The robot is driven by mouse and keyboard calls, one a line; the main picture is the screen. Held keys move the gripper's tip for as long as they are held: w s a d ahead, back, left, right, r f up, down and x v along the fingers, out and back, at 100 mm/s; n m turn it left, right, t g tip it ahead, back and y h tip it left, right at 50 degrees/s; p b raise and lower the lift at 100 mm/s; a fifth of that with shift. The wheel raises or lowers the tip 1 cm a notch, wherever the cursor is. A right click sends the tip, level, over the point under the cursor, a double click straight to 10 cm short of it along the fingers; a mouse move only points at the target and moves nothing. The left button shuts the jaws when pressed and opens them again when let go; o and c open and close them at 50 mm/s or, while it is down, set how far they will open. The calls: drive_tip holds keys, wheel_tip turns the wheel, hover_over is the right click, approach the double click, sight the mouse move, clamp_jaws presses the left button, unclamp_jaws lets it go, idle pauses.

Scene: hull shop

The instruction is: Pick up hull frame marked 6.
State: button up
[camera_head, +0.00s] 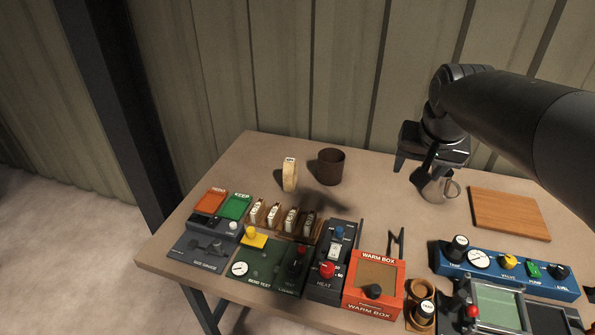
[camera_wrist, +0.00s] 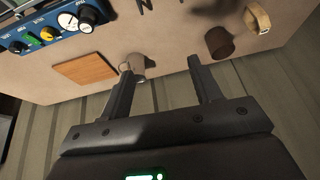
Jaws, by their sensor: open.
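Several pale hull frames (camera_head: 273,214) stand in a row in a brown wooden rack (camera_head: 313,238) near the front left of the bench. A single pale wooden piece (camera_head: 289,175), perhaps a hull frame, stands alone behind the rack; it also shows at the upper right of the wrist view (camera_wrist: 257,18). The marks are too small to read, so I cannot tell which frame is 6. My gripper (camera_head: 412,173) is open and empty above the back right of the bench, well right of the frames. Its two fingers (camera_wrist: 160,68) are spread apart in the wrist view.
A brown cup (camera_head: 330,167) stands right of the lone piece. A grey mug (camera_head: 436,189) is close to my gripper, with a wooden board (camera_head: 509,213) to its right. A red warm box (camera_head: 373,283) and blue valve panel (camera_head: 508,272) line the front. The bench middle is clear.

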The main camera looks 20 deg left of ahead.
drive_tip(key=w+a+f, duration=0.2)
drive_tip(key=w+a, duration=0.5)
drive_tip(key=w, duration=0.2)
hover_over(289, 161)
drive_tip(key=s, duration=0.2)
drive_tip(key=shift+n, duration=0.4)
wheel_tip(289, 161, down, 15)
drive_tip(key=shift+s+d+f, duration=0.1)
drive_tip(key=shift+s+f, duration=0.05)
drive_tip(key=x, duration=0.5)
drive_tip(key=shift+f, duration=0.45)
drive_tip(key=x, duration=0.5)
drive_tip(key=shift+s+d+f, duration=0.15)
drive_tip(key=shift+s, duration=0.1)
drive_tip(key=c, duration=1.1)
